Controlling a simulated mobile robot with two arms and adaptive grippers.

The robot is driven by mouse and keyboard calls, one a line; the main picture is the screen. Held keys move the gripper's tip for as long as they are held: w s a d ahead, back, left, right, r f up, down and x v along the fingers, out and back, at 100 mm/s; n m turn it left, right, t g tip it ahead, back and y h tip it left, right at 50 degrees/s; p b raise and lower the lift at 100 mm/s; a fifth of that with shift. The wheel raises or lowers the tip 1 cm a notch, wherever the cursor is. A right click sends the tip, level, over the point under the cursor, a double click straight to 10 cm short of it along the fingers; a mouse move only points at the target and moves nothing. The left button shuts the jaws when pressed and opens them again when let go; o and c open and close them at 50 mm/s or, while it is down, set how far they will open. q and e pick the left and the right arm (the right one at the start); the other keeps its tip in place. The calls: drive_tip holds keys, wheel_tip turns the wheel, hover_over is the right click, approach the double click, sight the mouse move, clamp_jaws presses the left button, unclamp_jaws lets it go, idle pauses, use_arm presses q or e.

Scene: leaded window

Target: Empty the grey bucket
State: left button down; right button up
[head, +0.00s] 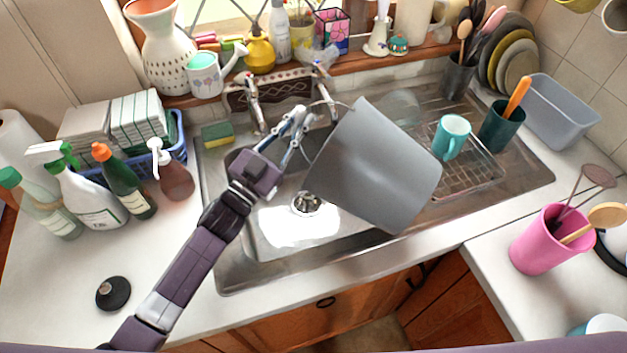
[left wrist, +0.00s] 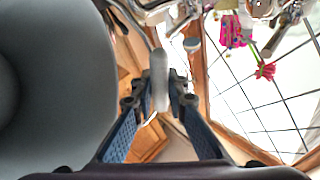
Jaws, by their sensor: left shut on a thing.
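The grey bucket (head: 375,165) hangs tilted over the sink basin (head: 265,225), its wider end toward the upper left and its narrower end toward the lower right. Its inside is hidden in the head view, so I cannot tell what it holds. My left gripper (head: 298,122) is shut on the bucket's handle at the bucket's upper left. In the left wrist view, the gripper (left wrist: 159,95) closes around a grey handle grip (left wrist: 158,70), and the bucket (left wrist: 55,80) fills the left side. My right gripper is not in view.
A tap (head: 252,95) stands behind the basin. A wire rack (head: 470,175) with a teal mug (head: 451,137) is right of the bucket. Bottles, including a green one (head: 125,185), stand on the left counter. A pink pot (head: 545,240) stands at right. The front-left counter is mostly clear.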

use_arm(q)
drive_tip(key=shift+w+a+f+b, duration=0.1)
drive_tip(key=shift+a+f+b, duration=0.1)
drive_tip(key=shift+b, duration=0.1)
drive_tip(key=shift+w+a+f+n, duration=0.2)
drive_tip(key=shift+a+n, duration=0.1)
drive_tip(key=shift+a+f+b, duration=0.1)
drive_tip(key=shift+f+b, duration=0.1)
drive_tip(key=shift+b, duration=0.15)
drive_tip(key=shift+w+a+f, duration=0.15)
drive_tip(key=shift+f, duration=0.05)
drive_tip(key=shift+w+a+f+n+b, duration=0.15)
drive_tip(key=shift+f+n+b, duration=0.15)
drive_tip(key=shift+n+b, duration=0.15)
idle(0.5)
drive_tip(key=shift+w+a+f+n+t+y+b, duration=0.15)
drive_tip(key=shift+a+f+n+t+y+b, duration=0.05)
drive_tip(key=shift+a+f+n+b, duration=0.25)
drive_tip(key=shift+w+a+f+n+t+y+b, duration=0.1)
drive_tip(key=shift+a+f+n+t+y+b, duration=0.15)
drive_tip(key=shift+f, duration=0.3)
idle(2.5)
